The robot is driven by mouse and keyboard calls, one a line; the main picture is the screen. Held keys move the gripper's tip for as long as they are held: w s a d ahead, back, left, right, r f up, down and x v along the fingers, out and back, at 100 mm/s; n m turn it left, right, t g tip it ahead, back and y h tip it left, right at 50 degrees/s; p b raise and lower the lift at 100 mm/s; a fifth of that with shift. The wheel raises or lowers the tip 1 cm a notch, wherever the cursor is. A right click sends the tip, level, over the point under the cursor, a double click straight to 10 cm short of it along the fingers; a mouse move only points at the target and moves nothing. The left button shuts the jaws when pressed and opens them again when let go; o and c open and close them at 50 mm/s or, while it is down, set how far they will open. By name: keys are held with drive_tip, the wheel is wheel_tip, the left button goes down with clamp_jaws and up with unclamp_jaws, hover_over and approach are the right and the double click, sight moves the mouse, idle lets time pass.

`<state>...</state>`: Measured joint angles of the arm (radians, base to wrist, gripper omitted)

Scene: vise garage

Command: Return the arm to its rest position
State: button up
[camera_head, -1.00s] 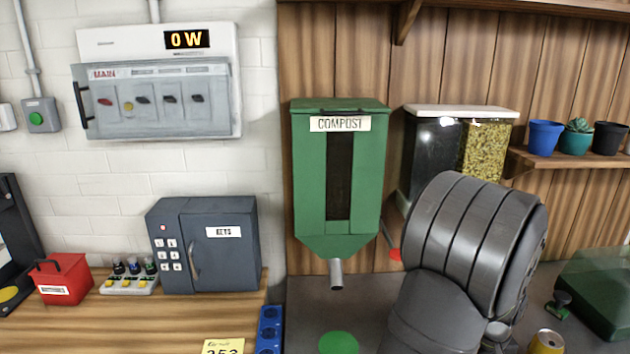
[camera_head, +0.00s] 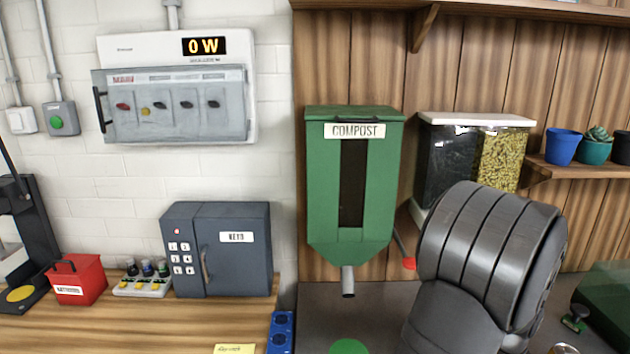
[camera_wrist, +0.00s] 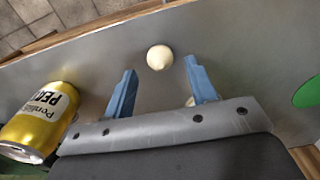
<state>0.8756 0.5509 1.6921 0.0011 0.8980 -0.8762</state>
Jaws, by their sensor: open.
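My gripper (camera_wrist: 160,66) shows in the wrist view with its two blue fingers apart above the grey worktop. A round cream-white thing (camera_wrist: 159,57) lies around the line between the fingertips, with clear space on both sides. I cannot tell how far below the fingers it is. Another pale thing is partly hidden by the right finger. In the head view my grey arm stands bent at the lower right, and its gripper is out of the frame.
A yellow can (camera_wrist: 40,122) lies left of my gripper in the wrist view. A green disc (camera_head: 348,346) lies below the green compost dispenser (camera_head: 354,180). A clear-fronted bin (camera_head: 472,165) stands behind my arm. A dark blue key safe (camera_head: 218,250) and red box (camera_head: 77,279) stand left.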

wheel_tip(320, 180, down, 2)
drive_tip(key=shift+f, duration=0.25)
drive_tip(key=shift+d+r, duration=0.1)
drive_tip(key=shift+r, duration=0.2)
wheel_tip(320, 180, up, 10)
wheel_tip(320, 180, down, 12)
drive_tip(key=shift+r, duration=0.1)
drive_tip(key=r, duration=0.5)
drive_tip(key=shift+s+r, duration=0.1)
drive_tip(key=shift+s, duration=0.25)
drive_tip(key=s+d+r, duration=0.2)
drive_tip(key=s+r, duration=0.5)
drive_tip(key=s, duration=0.4)
wheel_tip(320, 180, up, 7)
drive_tip(key=w+a+n, duration=0.6)
drive_tip(key=w+a, duration=1.5)
drive_tip(key=shift+w+a+n, duration=0.25)
drive_tip(key=shift+w+n, duration=0.15)
drive_tip(key=shift+d+r, duration=0.1)
drive_tip(key=shift+d, duration=0.05)
